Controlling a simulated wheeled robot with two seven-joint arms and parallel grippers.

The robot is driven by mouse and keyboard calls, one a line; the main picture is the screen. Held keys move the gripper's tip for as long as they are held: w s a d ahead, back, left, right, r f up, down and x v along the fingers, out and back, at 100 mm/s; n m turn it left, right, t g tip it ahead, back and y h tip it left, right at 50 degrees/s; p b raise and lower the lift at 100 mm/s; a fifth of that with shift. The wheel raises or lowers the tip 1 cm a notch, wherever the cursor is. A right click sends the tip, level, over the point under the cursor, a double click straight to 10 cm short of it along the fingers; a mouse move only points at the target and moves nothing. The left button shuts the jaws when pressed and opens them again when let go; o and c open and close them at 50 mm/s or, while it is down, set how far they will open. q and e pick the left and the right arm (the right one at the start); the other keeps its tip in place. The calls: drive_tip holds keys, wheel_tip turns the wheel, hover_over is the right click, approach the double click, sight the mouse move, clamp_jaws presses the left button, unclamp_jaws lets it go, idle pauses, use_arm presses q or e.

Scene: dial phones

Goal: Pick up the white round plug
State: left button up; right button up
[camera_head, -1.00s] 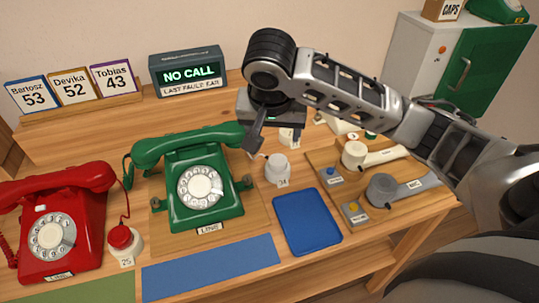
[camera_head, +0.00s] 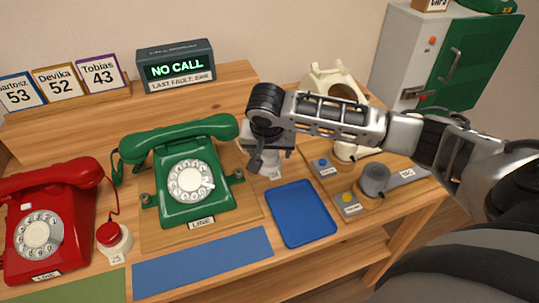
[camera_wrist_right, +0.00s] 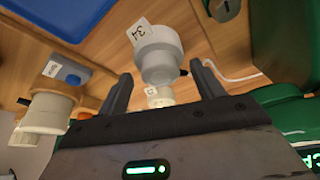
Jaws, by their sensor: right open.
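The white round plug (camera_wrist_right: 160,52) with a "34" tag shows in the right wrist view, between my two open fingers and near their tips. I see no clear contact. In the head view the white plug (camera_head: 271,168) stands on the table right of the green phone, partly hidden by my gripper. My right gripper (camera_head: 263,160) is open, pointing down, right over the plug. It also shows in the wrist view (camera_wrist_right: 161,72). A second pale round piece (camera_wrist_right: 158,97) shows beyond the plug. My left gripper is not in view.
The green phone (camera_head: 190,170) stands close on the left, the red phone (camera_head: 45,225) farther left beside a red-topped plug (camera_head: 112,238). A blue tray (camera_head: 300,213) lies in front.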

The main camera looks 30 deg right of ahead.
drive_tip(key=shift+f, duration=0.1)
drive_tip(key=shift+c, duration=0.4)
drive_tip(key=c, duration=0.9)
